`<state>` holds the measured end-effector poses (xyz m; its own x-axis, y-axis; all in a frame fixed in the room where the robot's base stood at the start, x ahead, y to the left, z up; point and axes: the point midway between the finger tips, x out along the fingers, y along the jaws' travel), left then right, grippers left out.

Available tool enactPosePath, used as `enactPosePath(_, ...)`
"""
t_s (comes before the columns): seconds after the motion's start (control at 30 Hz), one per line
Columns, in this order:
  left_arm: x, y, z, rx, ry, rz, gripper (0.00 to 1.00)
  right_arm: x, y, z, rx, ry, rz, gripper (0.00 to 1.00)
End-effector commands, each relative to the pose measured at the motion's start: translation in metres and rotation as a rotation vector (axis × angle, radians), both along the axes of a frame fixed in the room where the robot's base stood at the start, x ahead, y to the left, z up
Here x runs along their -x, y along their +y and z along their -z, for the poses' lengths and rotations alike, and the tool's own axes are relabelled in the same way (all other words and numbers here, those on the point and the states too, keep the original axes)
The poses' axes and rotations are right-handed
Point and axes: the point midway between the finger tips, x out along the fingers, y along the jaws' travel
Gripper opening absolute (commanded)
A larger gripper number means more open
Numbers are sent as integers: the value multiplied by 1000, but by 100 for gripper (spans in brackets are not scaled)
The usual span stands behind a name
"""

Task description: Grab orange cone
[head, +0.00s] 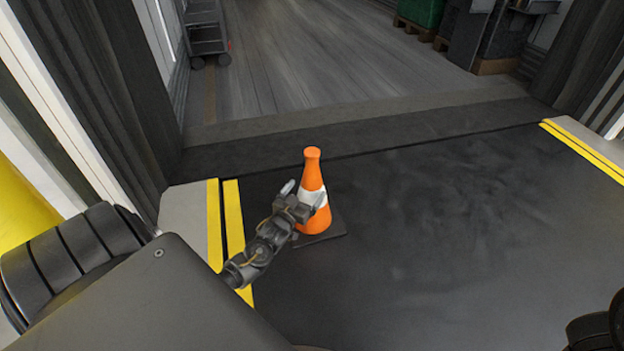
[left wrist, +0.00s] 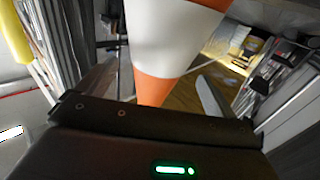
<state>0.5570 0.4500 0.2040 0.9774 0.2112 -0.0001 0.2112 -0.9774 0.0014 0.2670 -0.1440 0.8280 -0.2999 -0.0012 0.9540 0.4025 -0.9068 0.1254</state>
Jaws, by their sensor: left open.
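The orange cone (head: 314,217) with a white band stands upright on its dark square base, on the black dock floor near the middle of the head view. My left gripper (head: 304,192) reaches it from the lower left, at the height of the white band. Its jaws are open, with one finger to each side of the cone as seen there. In the left wrist view the cone (left wrist: 178,45) fills the space between the two fingers. I cannot tell whether either finger touches it. The gripper hides part of the cone's left side. My right gripper is not in view.
Yellow stripes (head: 233,220) mark the floor edge left of the cone, and more stripes (head: 583,150) lie at the far right. A grey cart (head: 206,35) stands beyond the doorway. The black floor right of the cone is clear.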

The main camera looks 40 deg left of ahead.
Motion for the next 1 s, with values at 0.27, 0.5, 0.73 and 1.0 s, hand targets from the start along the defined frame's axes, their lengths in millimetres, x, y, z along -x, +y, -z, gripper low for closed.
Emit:
enactPosePath(0.27, -38, 6, 2, -3, -3, 1, 92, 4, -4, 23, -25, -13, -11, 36)
enactPosePath(0.5, -48, 8, -2, -2, 0, 1, 92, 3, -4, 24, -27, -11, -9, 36)
enactPosePath(0.73, -47, 9, -2, 0, -1, 1, 79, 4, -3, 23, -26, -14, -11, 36)
enactPosePath(1.0, -47, 8, -2, 1, -1, 1, 44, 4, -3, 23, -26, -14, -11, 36)
